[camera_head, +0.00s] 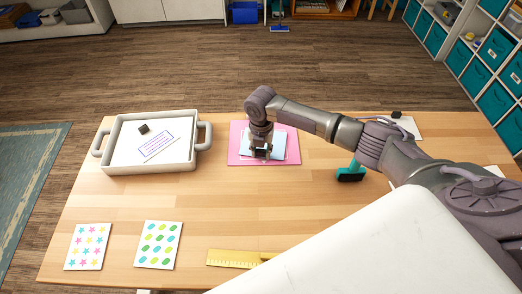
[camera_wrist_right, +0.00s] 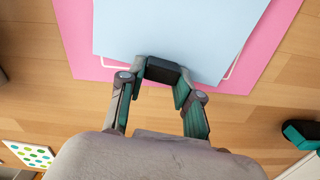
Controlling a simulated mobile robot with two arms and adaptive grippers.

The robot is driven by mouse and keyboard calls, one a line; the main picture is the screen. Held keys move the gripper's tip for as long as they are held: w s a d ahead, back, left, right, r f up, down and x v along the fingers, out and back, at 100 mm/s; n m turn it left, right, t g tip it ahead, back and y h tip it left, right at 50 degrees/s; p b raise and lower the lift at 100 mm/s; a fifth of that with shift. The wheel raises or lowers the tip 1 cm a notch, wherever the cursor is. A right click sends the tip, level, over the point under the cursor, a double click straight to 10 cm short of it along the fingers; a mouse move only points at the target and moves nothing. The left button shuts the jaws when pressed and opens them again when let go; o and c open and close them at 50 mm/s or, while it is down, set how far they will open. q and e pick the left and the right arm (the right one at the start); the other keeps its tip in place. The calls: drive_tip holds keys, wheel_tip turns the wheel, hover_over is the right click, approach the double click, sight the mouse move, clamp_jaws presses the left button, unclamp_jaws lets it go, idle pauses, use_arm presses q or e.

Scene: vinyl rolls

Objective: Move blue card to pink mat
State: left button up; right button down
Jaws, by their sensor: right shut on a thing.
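The light blue card (camera_head: 278,145) lies over the pink mat (camera_head: 236,152) near the middle of the table. In the right wrist view the card (camera_wrist_right: 180,25) overlaps the mat (camera_wrist_right: 75,35), with pink showing on both sides and at the near edge. A white outline on the mat shows partly beside the card. My right gripper (camera_head: 261,154) is over the card's near part. In its wrist view the gripper (camera_wrist_right: 162,76) is shut on a dark block at the card's near edge. Whether the card touches the mat is hard to tell. My left gripper is out of view.
A white tray (camera_head: 150,170) with a dark block and a printed label stands left of the mat. A teal and black tool (camera_head: 352,171) is to the right. Two sticker sheets (camera_head: 88,246) (camera_head: 158,244) and a yellow ruler (camera_head: 232,258) lie near the front edge.

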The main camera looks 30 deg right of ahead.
drive_tip(key=shift+f, duration=0.2)
drive_tip(key=c, duration=0.7)
unclamp_jaws()
drive_tip(key=o, duration=0.7)
drive_tip(key=shift+r+p, duration=4.2)
drive_tip(key=shift+r, duration=0.35)
